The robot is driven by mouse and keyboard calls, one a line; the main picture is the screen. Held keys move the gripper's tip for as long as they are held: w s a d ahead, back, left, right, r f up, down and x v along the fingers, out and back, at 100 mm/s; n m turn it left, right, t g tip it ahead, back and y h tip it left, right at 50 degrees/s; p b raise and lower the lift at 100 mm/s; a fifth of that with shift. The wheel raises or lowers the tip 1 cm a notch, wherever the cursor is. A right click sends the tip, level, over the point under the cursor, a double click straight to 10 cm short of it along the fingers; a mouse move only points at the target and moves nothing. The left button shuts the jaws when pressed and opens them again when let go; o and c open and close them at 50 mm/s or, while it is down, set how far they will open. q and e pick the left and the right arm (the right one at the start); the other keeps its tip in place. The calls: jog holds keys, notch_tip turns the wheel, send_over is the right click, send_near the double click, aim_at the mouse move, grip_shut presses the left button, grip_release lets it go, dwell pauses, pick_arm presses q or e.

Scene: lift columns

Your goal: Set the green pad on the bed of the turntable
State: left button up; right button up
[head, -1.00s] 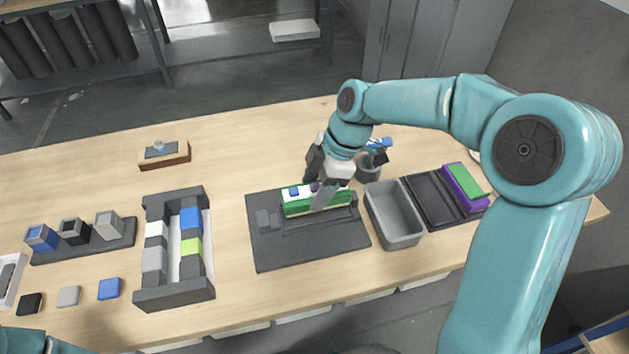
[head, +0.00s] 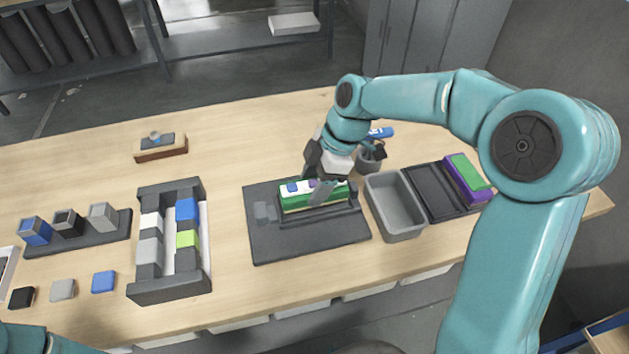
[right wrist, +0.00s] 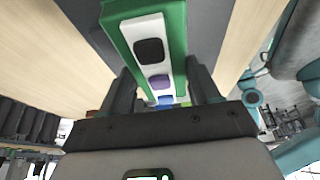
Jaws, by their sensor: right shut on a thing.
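My right gripper (head: 322,188) is shut on a long green and white block (head: 290,205), over a dark grey plate (head: 275,252) with a raised bed. In the right wrist view this block (right wrist: 117,10) lies between the two fingers and carries black, purple and blue squares along its white top. A flat green pad (head: 466,171) lies on a purple block (head: 475,195) at the right. A lime green block (head: 187,239) sits in the dark rack (head: 168,290). I cannot tell which part is the turntable. My left gripper is out of view.
A grey open bin (head: 397,232) stands right of the plate, with a dark tray (head: 428,192) beside it. A grey cup (head: 369,160) is close behind my right gripper. A stand with three cubes (head: 80,240) is at the left. Bare table lies between rack and plate.

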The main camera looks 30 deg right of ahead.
jog(key=shift+f+b, duration=1)
jog(key=shift+b, duration=0.15)
dwell(1.4)
jog(key=o, duration=1.6)
jog(key=shift+r+p, duration=2.5)
jog(key=shift+r, duration=1.05)
jog(key=shift+s, duration=0.1)
